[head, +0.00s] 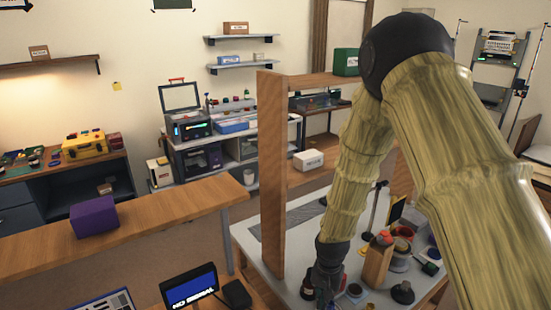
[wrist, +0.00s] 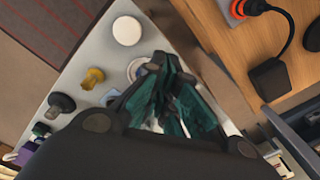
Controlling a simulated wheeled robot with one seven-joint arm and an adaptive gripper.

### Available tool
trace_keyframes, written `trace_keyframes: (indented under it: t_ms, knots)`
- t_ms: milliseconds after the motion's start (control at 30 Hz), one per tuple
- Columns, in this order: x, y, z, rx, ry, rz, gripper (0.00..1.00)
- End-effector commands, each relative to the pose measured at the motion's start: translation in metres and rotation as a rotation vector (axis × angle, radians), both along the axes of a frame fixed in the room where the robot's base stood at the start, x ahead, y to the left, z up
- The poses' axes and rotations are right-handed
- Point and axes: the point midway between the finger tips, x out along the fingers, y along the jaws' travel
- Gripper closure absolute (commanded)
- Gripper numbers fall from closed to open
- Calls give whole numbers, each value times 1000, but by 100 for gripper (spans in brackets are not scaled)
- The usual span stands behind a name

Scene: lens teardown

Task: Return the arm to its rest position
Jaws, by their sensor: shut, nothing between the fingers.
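My arm reaches down from the upper right of the head view, with its wood-grained links in front of the right side. My gripper (head: 325,288) is low over the left front part of the white worktable (head: 262,238). In the wrist view my gripper (wrist: 168,85) shows its teal fingers drawn together, with nothing held between them. The table's white top lies below the fingers. It bears a white round cap (wrist: 126,30), a yellow part (wrist: 92,78) and a dark knob-like part (wrist: 60,102). A white ring (wrist: 137,68) lies close to the fingertips in the picture.
An upright wooden board (head: 271,170) stands left of my gripper. A wooden block (head: 377,262) and several small parts crowd the table to the right. A "NO SIGNAL" screen (head: 190,288) stands at front left. A black plug (wrist: 272,78) lies on wood in the wrist view.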

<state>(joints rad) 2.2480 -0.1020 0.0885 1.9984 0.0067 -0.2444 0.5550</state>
Motion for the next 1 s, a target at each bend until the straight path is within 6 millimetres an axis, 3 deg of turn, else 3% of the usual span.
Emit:
trace_keyframes:
  t_ms: [367, 467, 700, 800, 1000]
  knots:
    - [-67, -22, -70, 12, 6, 79, 100]
    - [-99, -31, -96, 16, 8, 115, 100]
    - [-202, -58, -151, 18, 6, 227, 100]
    - [-240, -66, -163, 16, 4, 269, 100]
    - [-295, -77, -173, 7, 1, 333, 100]
